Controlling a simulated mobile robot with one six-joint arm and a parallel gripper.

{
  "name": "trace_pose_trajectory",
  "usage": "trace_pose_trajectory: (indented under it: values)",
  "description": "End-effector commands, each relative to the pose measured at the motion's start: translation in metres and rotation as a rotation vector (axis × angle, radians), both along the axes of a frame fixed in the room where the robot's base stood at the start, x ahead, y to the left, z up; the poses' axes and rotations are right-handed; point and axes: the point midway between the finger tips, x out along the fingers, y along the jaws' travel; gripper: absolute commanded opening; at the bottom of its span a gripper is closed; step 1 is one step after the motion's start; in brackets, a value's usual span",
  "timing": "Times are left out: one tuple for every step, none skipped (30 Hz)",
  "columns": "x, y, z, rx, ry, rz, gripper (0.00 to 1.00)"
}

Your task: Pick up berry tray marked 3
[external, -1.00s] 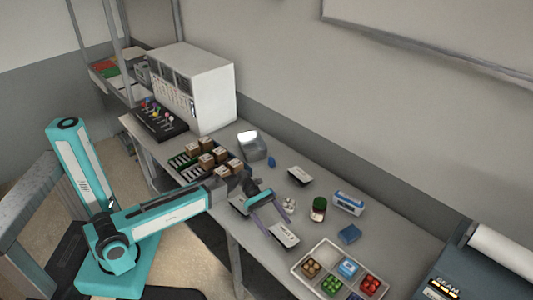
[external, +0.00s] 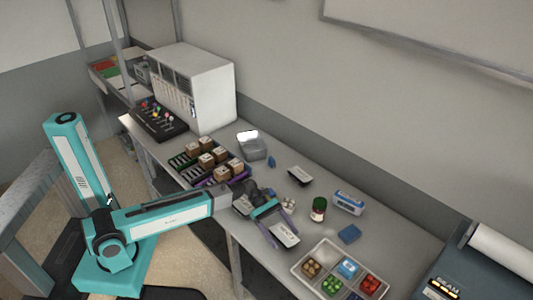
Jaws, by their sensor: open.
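My gripper (external: 274,222) is open, with its fingers reaching over the middle of the table. A small black-and-white tray-like piece (external: 285,235) lies at its fingertips; I cannot tell whether they touch. A similar piece (external: 300,175) lies farther back, and another (external: 241,207) is partly hidden by the gripper. No number can be read on any of them, so I cannot tell which is the berry tray marked 3.
A pale divided tray (external: 297,268) with brown, green, red and blue contents stands in front right. A dark red jar (external: 319,209), a white-blue box (external: 349,202) and a blue block (external: 349,234) stand right of my gripper. Several brown boxes (external: 220,173) stand left.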

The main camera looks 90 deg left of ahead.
Motion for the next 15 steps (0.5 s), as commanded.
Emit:
trace_pose_trajectory:
  values:
    - [-0.0001,0.0002,0.0,0.0,0.0,0.0,0.78]
    - [-0.0001,0.0002,0.0,0.0,0.0,0.0,0.78]
    - [-0.0002,0.0002,0.0,0.0,0.0,0.0,0.78]
    - [-0.0002,0.0002,0.0001,0.0,0.0,0.0,0.78]
    - [-0.0002,0.0002,0.0001,0.0,0.0,0.0,0.78]
    - [-0.0002,0.0003,0.0002,0.0,0.0,0.0,0.78]
    - [-0.0002,0.0003,0.0002,0.0,0.0,0.0,0.78]
    - [-0.0002,0.0003,0.0002,0.0,0.0,0.0,0.78]
    - [-0.0002,0.0003,0.0002,0.0,0.0,0.0,0.78]
    - [-0.0002,0.0004,0.0002,0.0,0.0,0.0,0.78]
    - [-0.0003,0.0004,0.0002,0.0,0.0,0.0,0.78]
    - [-0.0003,0.0004,0.0002,0.0,0.0,0.0,0.71]
    - [-0.0003,0.0004,0.0002,0.0,0.0,0.0,0.66]
    - [-0.0003,0.0004,0.0002,0.0,0.0,0.0,0.61]
    - [-0.0002,0.0004,0.0002,0.0,0.0,0.0,0.55]
